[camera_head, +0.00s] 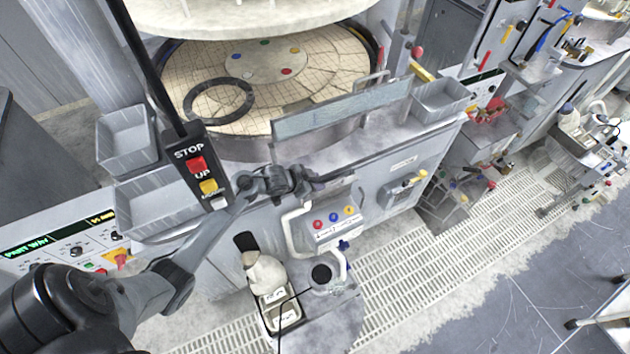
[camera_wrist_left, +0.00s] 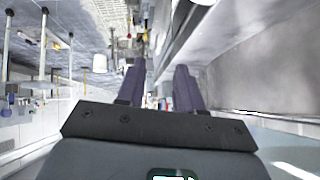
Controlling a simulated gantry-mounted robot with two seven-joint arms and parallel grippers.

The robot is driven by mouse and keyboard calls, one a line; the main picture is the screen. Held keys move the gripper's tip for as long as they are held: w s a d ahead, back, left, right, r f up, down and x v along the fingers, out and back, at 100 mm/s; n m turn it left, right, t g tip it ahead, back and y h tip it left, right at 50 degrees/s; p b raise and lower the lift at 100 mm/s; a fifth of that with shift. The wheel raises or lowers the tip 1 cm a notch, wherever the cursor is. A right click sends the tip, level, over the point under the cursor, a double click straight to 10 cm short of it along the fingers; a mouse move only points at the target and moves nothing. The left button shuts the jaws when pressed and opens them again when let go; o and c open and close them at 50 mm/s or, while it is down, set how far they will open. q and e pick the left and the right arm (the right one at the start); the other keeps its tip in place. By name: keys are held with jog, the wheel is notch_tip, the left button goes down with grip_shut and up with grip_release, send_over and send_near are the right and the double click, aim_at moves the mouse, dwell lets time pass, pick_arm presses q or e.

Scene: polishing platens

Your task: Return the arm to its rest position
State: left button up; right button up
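My left arm comes in from the lower left in the head view. Its gripper (camera_head: 300,182) is over the front of the polishing machine (camera_head: 372,200), to the right of the hanging STOP/UP control box (camera_head: 197,172). In the left wrist view the two dark fingers of the left gripper (camera_wrist_left: 158,78) stand apart with nothing between them, so it is open and empty. Whether the gripper touches the machine front cannot be told. My right gripper is in neither view.
A dark ring (camera_head: 189,106) lies on the tiled round platen (camera_head: 320,80) behind the gripper. Grey bins (camera_head: 125,138) stand at the left, and another bin (camera_head: 440,100) at the right. A bottle (camera_head: 265,272) and a jug (camera_head: 324,284) stand below.

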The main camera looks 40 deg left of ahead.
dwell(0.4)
pick_arm(q)
jog(key=s+d+f+g+p, duration=0.2)
jog(key=s+d+p, duration=0.5)
jog(key=s+d, duration=0.7)
jog(key=s+d+r+n+g+y+p, duration=0.1)
jog(key=s+d+r+n+g, duration=0.1)
jog(key=s+r, duration=1.2)
notch_tip(320, 180, up, 4)
jog(key=shift+d+f+n+g+p, duration=0.25)
jog(key=shift+d+n+g+p, duration=0.15)
jog(key=shift+d+g, duration=0.25)
jog(key=shift+a+f, duration=0.1)
